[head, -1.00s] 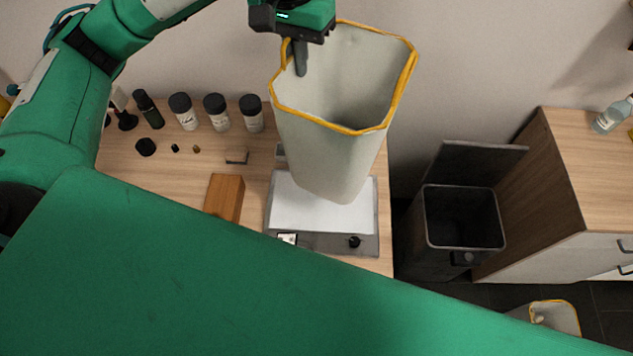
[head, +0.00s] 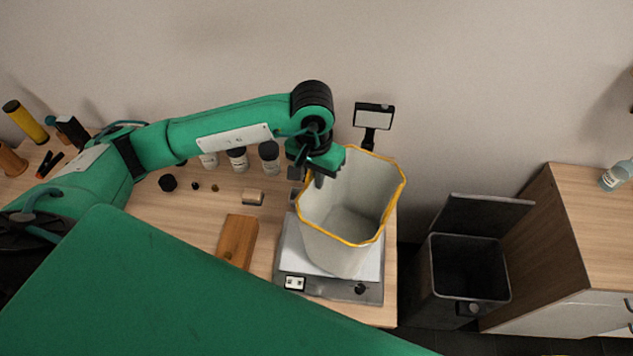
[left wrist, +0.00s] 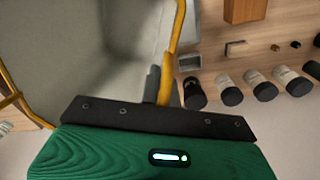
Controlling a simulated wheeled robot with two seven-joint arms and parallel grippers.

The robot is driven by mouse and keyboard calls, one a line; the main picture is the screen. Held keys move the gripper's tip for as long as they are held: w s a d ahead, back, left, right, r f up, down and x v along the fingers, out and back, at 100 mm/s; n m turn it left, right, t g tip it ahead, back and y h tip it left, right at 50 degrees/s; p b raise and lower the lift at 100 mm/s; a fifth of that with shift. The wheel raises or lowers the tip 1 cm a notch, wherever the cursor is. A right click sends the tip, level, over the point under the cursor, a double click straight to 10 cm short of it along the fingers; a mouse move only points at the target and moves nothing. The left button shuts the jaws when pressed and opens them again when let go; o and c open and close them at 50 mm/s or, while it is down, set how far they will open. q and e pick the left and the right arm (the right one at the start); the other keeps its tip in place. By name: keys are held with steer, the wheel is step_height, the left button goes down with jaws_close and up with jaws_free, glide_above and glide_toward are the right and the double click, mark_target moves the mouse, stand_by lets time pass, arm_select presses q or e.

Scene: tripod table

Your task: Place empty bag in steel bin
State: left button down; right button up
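The empty bag (head: 343,215) is pale grey, open-topped and upright, with a yellow rim. My left gripper (head: 319,178) is shut on its upper left rim. In the left wrist view, the bag's inside (left wrist: 120,60) looks empty, and a finger of my left gripper (left wrist: 165,80) lies against the yellow rim. The bag is over the scale (head: 375,290); I cannot tell whether its base touches it. The steel bin (head: 465,280) is dark, with its lid raised, on the floor right of the table. My right gripper is out of view.
The wooden table (head: 200,225) carries a wooden block (head: 237,240), a small tan block (head: 252,197) and several dark-capped bottles. A display on a post (head: 373,117) stands behind the bag. A wooden cabinet (head: 590,225) stands right of the bin. A gap separates table and bin.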

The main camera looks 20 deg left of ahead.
mark_target(317, 191)
arm_select(q)
step_height(317, 191, down, 3)
steer(key=shift+d+p, duration=0.1)
steer(key=shift+p, duration=0.55)
steer(key=shift+f, duration=0.45)
steer(key=shift+f+b, duration=0.2)
steer(key=shift+b, duration=0.1)
steer(key=c, duration=1.7)
jaws_free()
steer(key=shift+r, duration=0.1)
